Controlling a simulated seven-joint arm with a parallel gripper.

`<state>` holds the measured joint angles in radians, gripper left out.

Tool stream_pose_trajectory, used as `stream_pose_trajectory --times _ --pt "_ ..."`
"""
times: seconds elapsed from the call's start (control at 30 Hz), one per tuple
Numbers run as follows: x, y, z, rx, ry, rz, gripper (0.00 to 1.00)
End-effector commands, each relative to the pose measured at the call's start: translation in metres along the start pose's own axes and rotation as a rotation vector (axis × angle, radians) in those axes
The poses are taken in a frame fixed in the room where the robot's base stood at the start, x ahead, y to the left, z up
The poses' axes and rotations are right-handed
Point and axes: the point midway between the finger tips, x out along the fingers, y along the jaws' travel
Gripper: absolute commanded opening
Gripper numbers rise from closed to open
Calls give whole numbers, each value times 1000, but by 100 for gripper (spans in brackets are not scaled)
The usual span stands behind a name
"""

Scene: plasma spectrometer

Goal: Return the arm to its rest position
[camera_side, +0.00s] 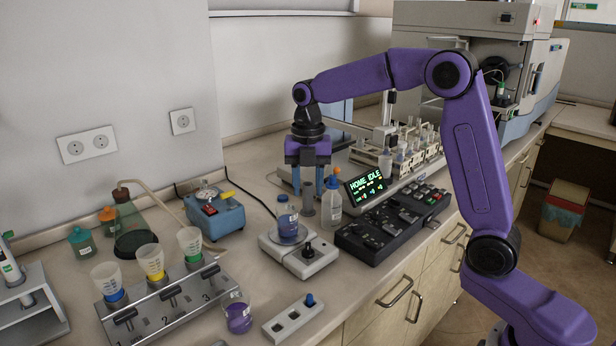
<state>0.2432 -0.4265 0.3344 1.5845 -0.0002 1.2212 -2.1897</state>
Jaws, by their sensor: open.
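My gripper (308,182) points straight down from my purple arm, above the bench and behind the small stand with a blue-filled vessel. My arm arches over the bench from the lower right. The blue-filled vessel (288,226) stands on the white stirrer-like plate (297,262), just in front of and below my gripper. An orange-topped bottle (331,205) stands close to the right of my fingers.
A black control panel (393,222) with a display reading "HOME IDLE" (366,186) is right of the plate. A sampler with vial racks (402,152) stands behind. A three-place funnel rack (170,300), a purple-liquid beaker (238,315) and a blue pump box (215,213) are at left.

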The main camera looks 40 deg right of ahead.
Motion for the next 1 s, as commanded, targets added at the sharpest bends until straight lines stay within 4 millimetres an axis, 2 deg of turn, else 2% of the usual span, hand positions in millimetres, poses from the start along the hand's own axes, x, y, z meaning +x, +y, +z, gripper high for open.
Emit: stream_pose_trajectory --times 0.2,0.53,0.63,0.77,1.0 --pt "-16 0 0 0 -1 1 40" --pt "-17 0 0 1 0 0 40" --pt "-17 -1 -6 16 0 0 40" --pt "-16 -4 -28 90 -1 2 40" --pt "-10 -26 -94 335 -1 8 40"
